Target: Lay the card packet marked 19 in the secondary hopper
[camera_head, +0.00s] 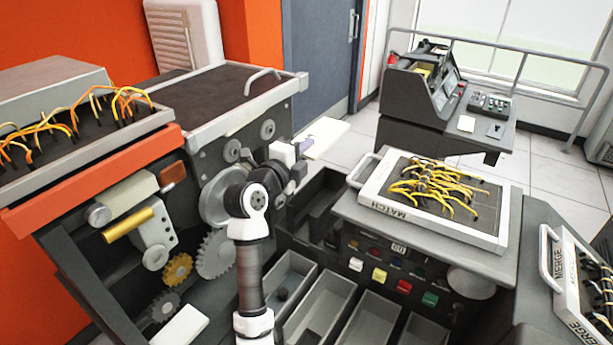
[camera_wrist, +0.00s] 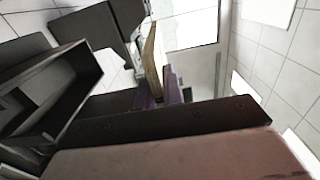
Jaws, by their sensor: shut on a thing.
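My gripper (camera_head: 303,148) is shut on a cream card packet (camera_head: 328,137), held up above the machine's dark open bay (camera_head: 318,190). In the wrist view the packet (camera_wrist: 151,50) shows nearly edge-on, beyond the purple fingers of my gripper (camera_wrist: 160,90). No number can be read on it. The packet appears clear of the surfaces around it. I see no label that tells which opening is the secondary hopper. A dark open-topped box (camera_wrist: 50,95) shows at the left of the wrist view.
Several grey pockets, one (camera_head: 325,305) among them, lie below the bay. A MATCH plugboard (camera_head: 500,225) with yellow wires is to the right. Gears (camera_head: 215,255) and a dark-topped bed (camera_head: 215,95) are to the left. A console (camera_head: 410,95) stands behind.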

